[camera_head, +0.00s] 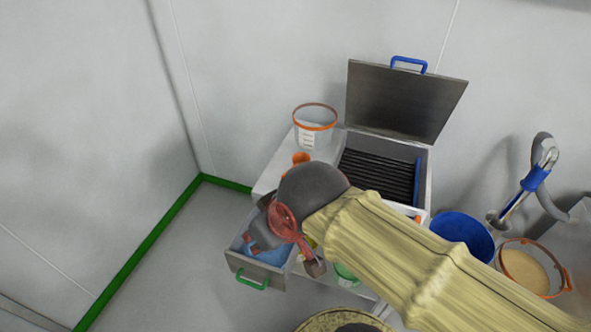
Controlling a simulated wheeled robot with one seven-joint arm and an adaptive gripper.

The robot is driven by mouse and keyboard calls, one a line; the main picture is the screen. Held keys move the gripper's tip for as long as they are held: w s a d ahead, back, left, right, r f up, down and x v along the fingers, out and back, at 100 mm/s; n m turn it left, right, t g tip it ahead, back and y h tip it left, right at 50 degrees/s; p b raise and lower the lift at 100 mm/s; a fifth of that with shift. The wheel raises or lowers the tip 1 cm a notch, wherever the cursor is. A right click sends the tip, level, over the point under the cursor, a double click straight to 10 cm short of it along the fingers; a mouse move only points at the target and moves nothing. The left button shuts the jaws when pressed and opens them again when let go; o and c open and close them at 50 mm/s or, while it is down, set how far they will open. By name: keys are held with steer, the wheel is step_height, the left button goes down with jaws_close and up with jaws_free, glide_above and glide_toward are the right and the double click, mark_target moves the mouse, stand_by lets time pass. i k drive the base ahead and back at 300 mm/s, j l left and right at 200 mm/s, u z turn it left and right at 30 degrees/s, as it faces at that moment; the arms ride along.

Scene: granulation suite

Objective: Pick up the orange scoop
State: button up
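A small orange thing (301,157) shows on the white cabinet top, just behind my dark wrist. It may be the orange scoop; my wrist hides its lower side, so its full shape cannot be told. My gripper (284,255) hangs over the open drawer (262,274) in front of the cabinet, with reddish fingers pointing down. The fingers look spread apart, and I see nothing held between them. The gripper is nearer the front than the orange thing and apart from it.
A clear tub with an orange rim (315,126) stands at the cabinet's back left. A metal box with a raised lid (403,100) is to its right. A blue bucket (463,236) and an orange-rimmed tub of powder (526,270) stand at right. The floor at left is clear.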

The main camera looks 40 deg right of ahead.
mark_target(298, 158)
steer(key=i+l+z, duration=0.1)
steer(key=l+z, duration=0.15)
steer(key=z, duration=0.2)
steer(key=i+l+z, duration=0.15)
steer(key=z, duration=0.3)
steer(key=i+l+z, duration=0.15)
steer(key=z, duration=0.3)
